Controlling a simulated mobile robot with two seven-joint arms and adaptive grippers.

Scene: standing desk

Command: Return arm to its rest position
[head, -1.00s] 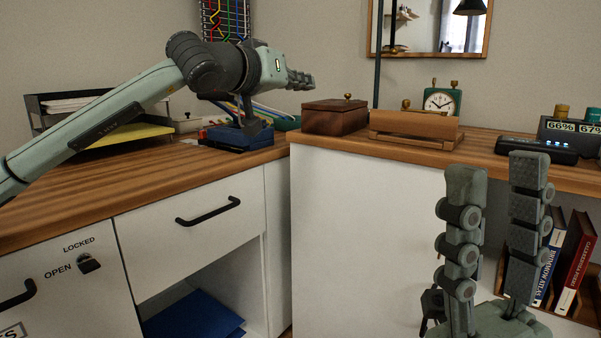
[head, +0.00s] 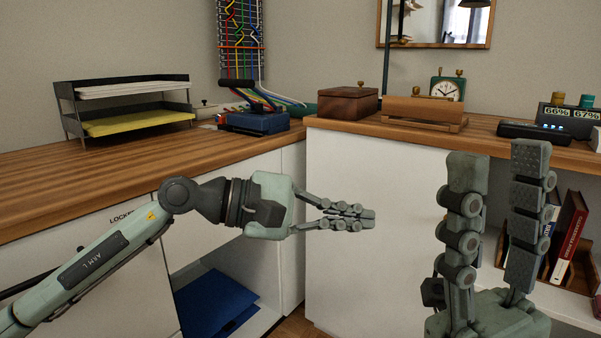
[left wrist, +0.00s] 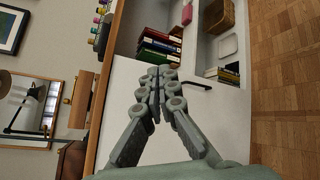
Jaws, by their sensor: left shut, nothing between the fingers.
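My left gripper (head: 352,217) is shut and empty in the head view. It is held below the desk top's level, in front of the white cabinet fronts, pointing right. In the left wrist view its closed fingers (left wrist: 158,85) meet at the tips, with the white cabinet panel behind them. My right gripper (head: 495,205) is at the lower right of the head view, pointing up. Its two fingers stand clearly apart, with nothing between them.
A wooden desk top (head: 60,180) carries a paper tray (head: 125,105), a blue hole punch (head: 254,122), a wooden box (head: 341,102) and a green clock (head: 447,88). A lower shelf holds blue folders (head: 212,302). Books (head: 568,235) stand in the right cabinet.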

